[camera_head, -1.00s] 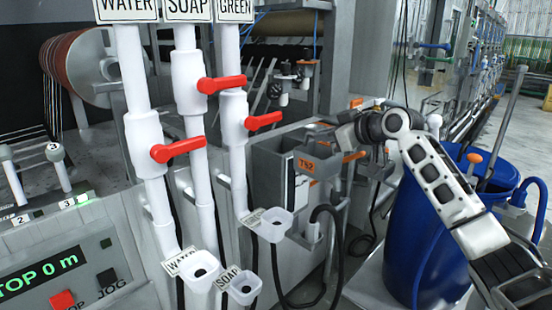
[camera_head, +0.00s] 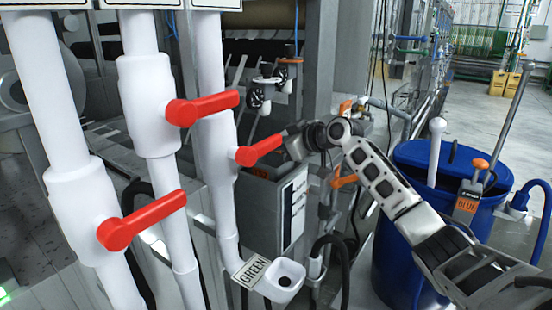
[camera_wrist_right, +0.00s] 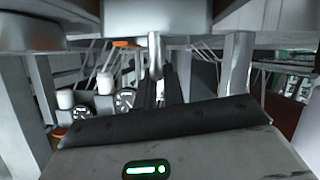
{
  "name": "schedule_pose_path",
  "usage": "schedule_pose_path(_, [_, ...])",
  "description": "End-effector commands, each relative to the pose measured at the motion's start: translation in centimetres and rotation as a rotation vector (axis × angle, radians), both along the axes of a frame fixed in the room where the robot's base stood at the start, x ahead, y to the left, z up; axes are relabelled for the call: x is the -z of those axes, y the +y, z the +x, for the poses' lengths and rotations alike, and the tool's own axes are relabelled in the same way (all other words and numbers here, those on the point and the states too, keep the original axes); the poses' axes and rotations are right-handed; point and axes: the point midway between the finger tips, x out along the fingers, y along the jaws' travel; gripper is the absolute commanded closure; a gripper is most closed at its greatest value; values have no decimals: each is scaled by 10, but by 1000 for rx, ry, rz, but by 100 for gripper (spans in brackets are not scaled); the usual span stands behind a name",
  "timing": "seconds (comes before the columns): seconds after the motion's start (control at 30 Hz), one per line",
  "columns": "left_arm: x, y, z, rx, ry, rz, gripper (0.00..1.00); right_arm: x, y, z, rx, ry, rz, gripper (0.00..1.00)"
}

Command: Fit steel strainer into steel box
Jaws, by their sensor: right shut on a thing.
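The steel box (camera_head: 268,222) is a grey open-topped box with a white-labelled panel on its right side, behind the GREEN pipe. My right gripper (camera_head: 290,146) is above its back right part, partly behind a red valve handle. In the wrist view a bright metal loop (camera_wrist_right: 154,55), likely the strainer's handle, stands between the dark fingers, which are shut on it. An orange tag (camera_head: 259,172), likely the strainer's, shows at the box mouth. The strainer's body is mostly hidden, so I cannot tell how deep it sits. My left gripper is not in view.
White pipes with red handles (camera_head: 208,106) stand close in front and to the left of the box. A white GREEN funnel (camera_head: 283,280) is below it. A blue barrel (camera_head: 398,250) stands at the right. An orange-handled valve (camera_head: 343,181) is right of the box.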

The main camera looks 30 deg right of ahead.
Motion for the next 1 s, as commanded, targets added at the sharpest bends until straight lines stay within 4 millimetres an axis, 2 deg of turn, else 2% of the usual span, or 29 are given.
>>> schedule_pose_path(0.3, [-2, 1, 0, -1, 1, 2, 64, 36, 0, 0, 2, -1, 3, 100])
schedule_pose_path(0.6, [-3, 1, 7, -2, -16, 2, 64, 39, 0, 0, 1, -3, 1, 100])
schedule_pose_path(0.63, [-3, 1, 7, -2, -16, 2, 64, 40, 0, 0, 1, -1, 0, 87])
schedule_pose_path(0.7, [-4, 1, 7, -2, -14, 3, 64, 39, 0, 0, 1, 0, 0, 68])
schedule_pose_path(1.0, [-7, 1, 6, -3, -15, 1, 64, 37, 0, 0, 1, -1, 0, 68])
